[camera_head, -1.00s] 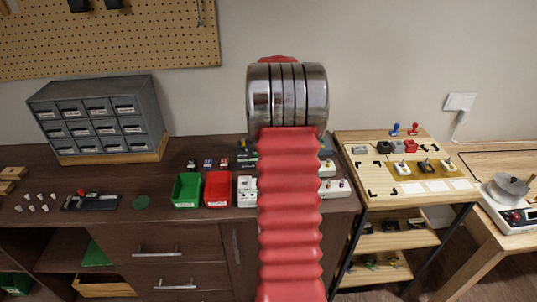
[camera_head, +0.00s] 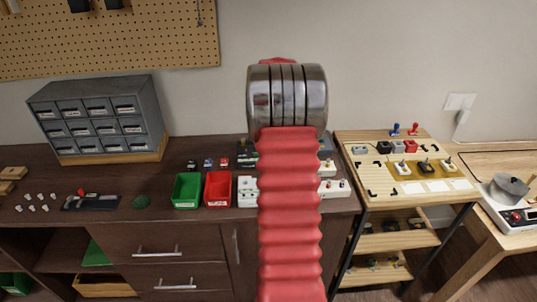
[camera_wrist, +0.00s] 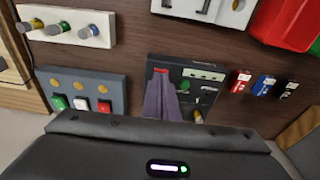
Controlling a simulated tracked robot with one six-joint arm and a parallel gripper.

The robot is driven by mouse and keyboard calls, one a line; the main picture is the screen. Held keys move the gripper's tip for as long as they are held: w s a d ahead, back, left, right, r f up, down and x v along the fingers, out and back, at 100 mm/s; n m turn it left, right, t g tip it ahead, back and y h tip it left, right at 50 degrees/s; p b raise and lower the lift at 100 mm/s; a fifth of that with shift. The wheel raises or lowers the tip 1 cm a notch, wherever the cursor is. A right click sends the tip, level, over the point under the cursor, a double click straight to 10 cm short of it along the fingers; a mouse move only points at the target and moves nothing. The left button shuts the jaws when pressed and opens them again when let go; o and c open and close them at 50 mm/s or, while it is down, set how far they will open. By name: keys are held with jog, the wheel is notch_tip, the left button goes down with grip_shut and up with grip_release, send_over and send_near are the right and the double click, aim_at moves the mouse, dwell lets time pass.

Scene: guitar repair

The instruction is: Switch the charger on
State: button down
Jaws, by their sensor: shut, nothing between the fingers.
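In the wrist view, a dark panel device (camera_wrist: 190,88) has a red switch at its upper left, light label strips and green round parts. It may be the charger, but I cannot read its labels. My gripper (camera_wrist: 160,80) shows as a purple-grey wedge, shut and empty, its tips over the panel just below the red switch in the picture. I cannot tell whether they touch it. The fingers hide part of the panel. In the head view my arm covers much of this spot, and only the dark device's left edge (camera_head: 246,153) shows.
Left of the panel in the wrist view are a grey box (camera_wrist: 84,84) with green, white and red buttons and a white box (camera_wrist: 75,14) with several knobs. To the right are small red, blue and black blocks (camera_wrist: 263,84). A red bin (camera_wrist: 290,22) stands at the upper right.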

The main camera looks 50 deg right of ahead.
jog(key=shift+f, duration=0.15)
notch_tip(320, 180, up, 7)
dwell(1.3)
dwell(0.6)
